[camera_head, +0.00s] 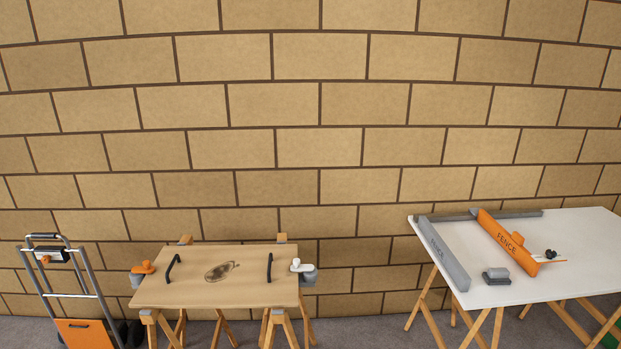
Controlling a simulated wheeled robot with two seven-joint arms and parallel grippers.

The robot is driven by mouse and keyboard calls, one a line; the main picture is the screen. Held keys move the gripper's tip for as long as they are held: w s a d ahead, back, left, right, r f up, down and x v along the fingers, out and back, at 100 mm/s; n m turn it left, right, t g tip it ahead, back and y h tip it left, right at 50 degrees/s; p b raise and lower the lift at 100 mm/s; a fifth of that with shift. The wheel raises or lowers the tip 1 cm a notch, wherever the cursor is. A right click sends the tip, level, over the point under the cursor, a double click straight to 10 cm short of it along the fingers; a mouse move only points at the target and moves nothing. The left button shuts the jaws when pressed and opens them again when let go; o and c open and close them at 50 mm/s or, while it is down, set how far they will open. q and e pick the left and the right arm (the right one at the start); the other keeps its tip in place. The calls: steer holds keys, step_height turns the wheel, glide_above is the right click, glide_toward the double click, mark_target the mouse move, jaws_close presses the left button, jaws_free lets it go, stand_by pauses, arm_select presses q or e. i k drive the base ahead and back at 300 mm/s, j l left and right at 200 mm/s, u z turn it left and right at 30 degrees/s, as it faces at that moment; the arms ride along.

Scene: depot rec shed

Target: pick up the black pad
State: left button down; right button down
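No object is plainly a lone black pad. A small block (496,276) with a grey top and a darker base lies on the white-topped table (570,228) at the right, left of the orange fence's near end. A dark oval patch (219,271) shows on the wooden board at centre left; I cannot tell whether it is a mark or a flat object. A small black knob-like thing (550,254) sits near the orange fence's right end. Neither of my grippers is in view.
An orange fence (492,232) and a grey fence (443,254) lie on the white table. The wooden board (190,292), with two black handles, rests on sawhorses. A hand truck (72,285) stands at far left. A block wall is behind; grey floor lies between the tables.

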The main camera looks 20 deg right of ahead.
mark_target(494, 277)
steer(key=z, duration=1.8)
